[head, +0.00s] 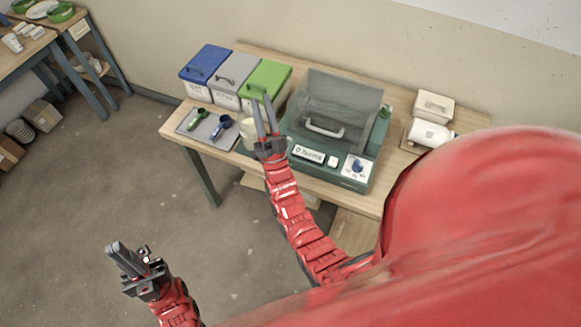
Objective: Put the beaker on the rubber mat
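A cream cup-like vessel (248,133), which looks like the beaker, stands on the workbench in front of the green-lidded bin. It is partly hidden by my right gripper (261,99). That gripper's fingers are apart, with a gap between them, and overlap the vessel's right side in the picture; I cannot tell if they touch it. A flat grey mat (186,124), likely the rubber mat, lies at the bench's left front with a green scoop (198,121) and a blue scoop (222,124) on it. My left gripper (116,244) is over the floor, away from the bench; its finger gap is unclear.
Bins with blue (205,62), grey (234,67) and green lids (264,78) stand behind the mat. A green machine with a clear hood (340,98) fills the bench's middle. A white bottle (430,134) lies at right, near a cream box (434,104).

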